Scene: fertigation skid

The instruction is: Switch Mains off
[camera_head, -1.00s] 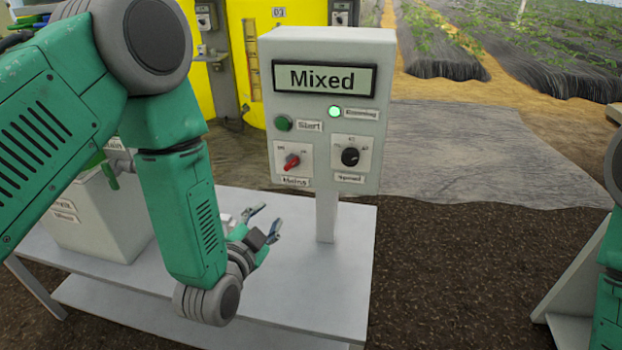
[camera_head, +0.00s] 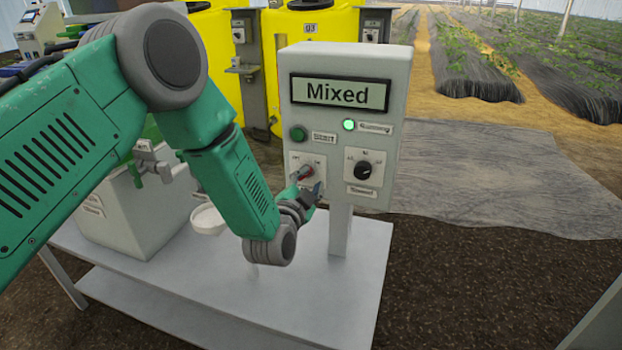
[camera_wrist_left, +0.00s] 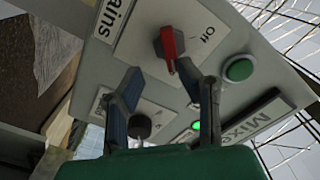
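The Mains switch has a red knob (camera_head: 306,172) on a white plate at the lower left of the grey control box (camera_head: 397,110). My left gripper (camera_head: 307,183) is in front of this plate and partly covers it in the head view. In the left wrist view the gripper (camera_wrist_left: 161,72) is open and empty, with the red knob (camera_wrist_left: 168,48) just beyond its fingertips, nearer the right one. I cannot tell whether that finger touches it. An "Off" label shows beside the knob. The Mains label is hidden in the head view. My right gripper is not in view.
A black Speed knob (camera_head: 363,170) sits right of the Mains plate. A green Start button (camera_head: 298,133) and a lit green lamp (camera_head: 349,125) are above. The display (camera_head: 340,94) reads "Mixed". A white dish (camera_head: 208,220) stands on the grey table (camera_head: 330,290).

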